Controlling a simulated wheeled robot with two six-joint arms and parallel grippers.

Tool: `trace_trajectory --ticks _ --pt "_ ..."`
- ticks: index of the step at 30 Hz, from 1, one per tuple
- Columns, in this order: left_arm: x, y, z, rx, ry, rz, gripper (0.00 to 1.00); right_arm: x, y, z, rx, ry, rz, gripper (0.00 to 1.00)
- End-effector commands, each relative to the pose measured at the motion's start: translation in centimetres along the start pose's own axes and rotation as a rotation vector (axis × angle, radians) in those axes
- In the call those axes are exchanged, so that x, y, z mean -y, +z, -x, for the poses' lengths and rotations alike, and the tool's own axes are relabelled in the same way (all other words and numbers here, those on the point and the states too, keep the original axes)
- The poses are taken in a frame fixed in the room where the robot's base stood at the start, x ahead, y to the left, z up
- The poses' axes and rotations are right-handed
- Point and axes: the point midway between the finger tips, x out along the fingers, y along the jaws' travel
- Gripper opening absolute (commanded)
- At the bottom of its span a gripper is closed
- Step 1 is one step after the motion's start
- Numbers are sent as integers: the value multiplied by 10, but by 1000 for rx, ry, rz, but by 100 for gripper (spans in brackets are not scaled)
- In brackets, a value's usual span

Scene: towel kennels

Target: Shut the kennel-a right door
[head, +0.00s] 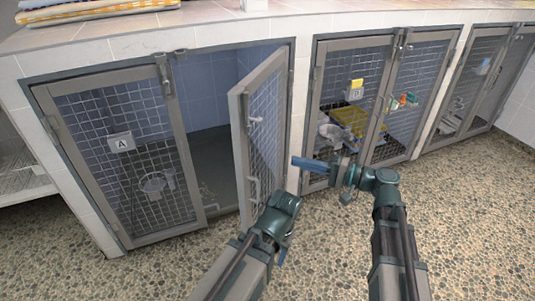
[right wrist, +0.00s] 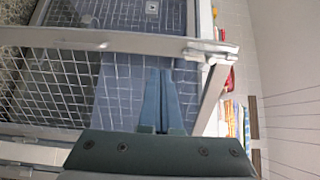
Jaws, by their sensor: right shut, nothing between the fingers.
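Kennel-a is the left kennel, marked with an "A" plate (head: 120,142). Its mesh left door (head: 92,170) is closed across the left half of the opening. Its right door (head: 262,135), grey-framed with mesh, stands swung outward, leaving a gap into the blue-tiled inside. My right gripper (head: 298,162) is shut and empty, just right of the open door in the head view. In the right wrist view its blue fingers (right wrist: 160,75) point toward a grey-framed mesh door (right wrist: 100,38); contact cannot be judged. My left gripper (head: 284,248) is low in front of the open door, its fingers mostly hidden.
A middle kennel (head: 375,95) with closed mesh doors holds a yellow item (head: 348,120). Another kennel (head: 478,75) is at the far right. Folded towels (head: 95,8) lie on the counter (head: 215,12). The pebbled floor (head: 480,220) is clear at the right.

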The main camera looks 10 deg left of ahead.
Motion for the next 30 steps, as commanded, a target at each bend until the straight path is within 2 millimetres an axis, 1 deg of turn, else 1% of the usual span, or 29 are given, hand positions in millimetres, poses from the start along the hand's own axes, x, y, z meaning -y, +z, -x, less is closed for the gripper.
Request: trace_trajectory --ticks 5,12,18,24,30 --pt "0 0 0 0 0 0 55 0 1 -25 5 1 0 0" --pt "0 0 0 0 0 0 55 -1 0 -75 5 2 0 0" --pt "0 0 0 0 0 0 55 -1 0 -110 4 2 0 0" --pt "0 0 0 0 0 0 55 -1 0 -131 2 2 0 0" --pt "0 0 0 0 0 0 55 -1 0 -137 1 2 0 0"
